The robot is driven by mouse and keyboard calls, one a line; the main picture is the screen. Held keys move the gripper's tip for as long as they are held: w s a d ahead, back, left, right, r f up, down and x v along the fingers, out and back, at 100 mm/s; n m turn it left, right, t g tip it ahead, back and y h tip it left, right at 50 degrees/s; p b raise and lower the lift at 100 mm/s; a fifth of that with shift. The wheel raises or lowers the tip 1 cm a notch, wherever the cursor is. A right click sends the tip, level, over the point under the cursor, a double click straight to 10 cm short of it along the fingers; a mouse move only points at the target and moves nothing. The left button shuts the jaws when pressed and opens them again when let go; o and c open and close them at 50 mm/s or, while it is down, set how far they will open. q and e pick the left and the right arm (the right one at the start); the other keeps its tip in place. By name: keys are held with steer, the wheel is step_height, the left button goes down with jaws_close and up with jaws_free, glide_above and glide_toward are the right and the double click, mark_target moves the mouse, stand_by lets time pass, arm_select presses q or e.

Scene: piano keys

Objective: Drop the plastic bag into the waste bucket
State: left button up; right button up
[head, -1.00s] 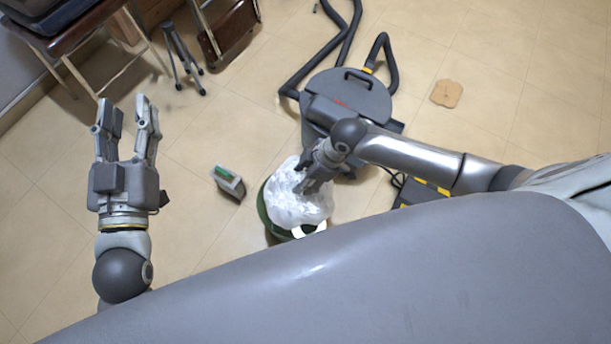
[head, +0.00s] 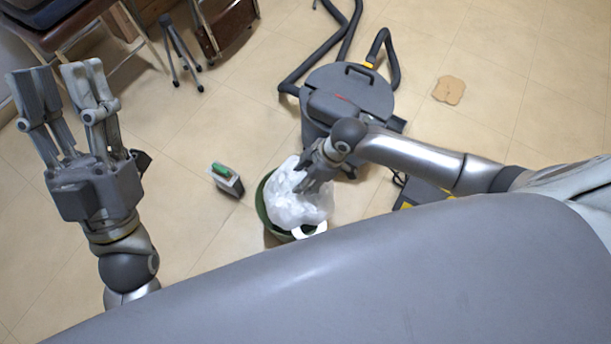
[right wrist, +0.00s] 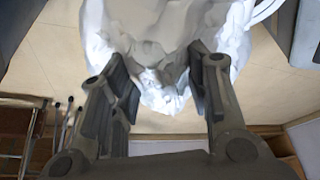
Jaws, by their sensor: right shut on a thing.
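The white, crumpled plastic bag (head: 297,204) shows in the head view over the green waste bucket (head: 264,211), covering most of its opening. I cannot tell how far the bag is above or inside the rim. My right gripper (head: 308,182) is shut on the bag's upper part. In the right wrist view the bag (right wrist: 160,95) fills the space between the two fingers of the right gripper (right wrist: 165,85). The bucket cannot be made out there. My left gripper (head: 60,72) is open and empty at the left, its fingers pointing away, well apart from the bag.
A grey vacuum cleaner (head: 368,92) with a black hose stands just behind the bucket. A small box with a green top (head: 227,179) is left of the bucket. A chair (head: 75,28) and a small tripod (head: 180,50) stand at the back left. A tan piece (head: 449,90) lies on open floor.

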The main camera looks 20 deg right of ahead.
stand_by(0.3)
steer(key=o, duration=1)
steer(key=shift+r, duration=0.1)
steer(key=v, duration=1.2)
steer(key=shift+d, duration=0.1)
